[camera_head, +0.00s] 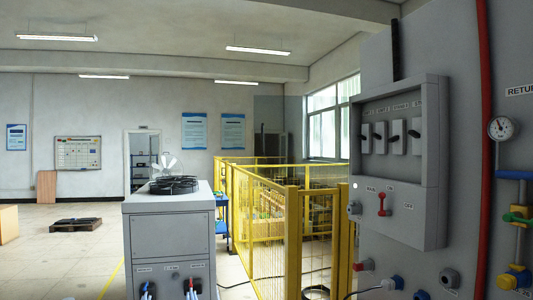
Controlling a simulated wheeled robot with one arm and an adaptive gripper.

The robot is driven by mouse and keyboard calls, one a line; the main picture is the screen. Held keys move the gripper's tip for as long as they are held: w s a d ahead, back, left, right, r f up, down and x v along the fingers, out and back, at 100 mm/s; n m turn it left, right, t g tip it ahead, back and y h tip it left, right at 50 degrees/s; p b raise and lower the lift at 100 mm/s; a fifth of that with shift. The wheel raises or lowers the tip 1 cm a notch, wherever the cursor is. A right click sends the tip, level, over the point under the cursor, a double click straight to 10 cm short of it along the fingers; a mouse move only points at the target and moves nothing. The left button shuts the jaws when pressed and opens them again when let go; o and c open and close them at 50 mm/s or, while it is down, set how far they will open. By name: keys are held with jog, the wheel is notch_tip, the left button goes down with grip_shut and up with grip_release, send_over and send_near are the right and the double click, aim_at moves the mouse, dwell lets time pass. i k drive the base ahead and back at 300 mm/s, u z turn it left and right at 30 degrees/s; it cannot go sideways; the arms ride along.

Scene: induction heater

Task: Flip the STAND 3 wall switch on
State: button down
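A grey wall panel (404,84) hangs on the right wall. It carries a row of several pale switches with dark levers under small labels, which are too small to read surely. The third switch from the left (396,137) may be STAND 3, but I cannot confirm this from its label. Its lever position, on or off, cannot be told. A red lever (382,203) sits lower on the same panel. My gripper is not in view, so nothing shows near the switches.
A grey cabinet (170,235) with a coiled black cable (174,185) on top stands left of centre. A yellow mesh fence (267,240) runs between it and the wall. A gauge (501,128), a red pipe (486,100) and wall connectors are at right. Open floor lies at left.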

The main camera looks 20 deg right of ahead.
aim_at(394, 138)
jog(key=i, duration=3.45)
jog(key=z, duration=3.25)
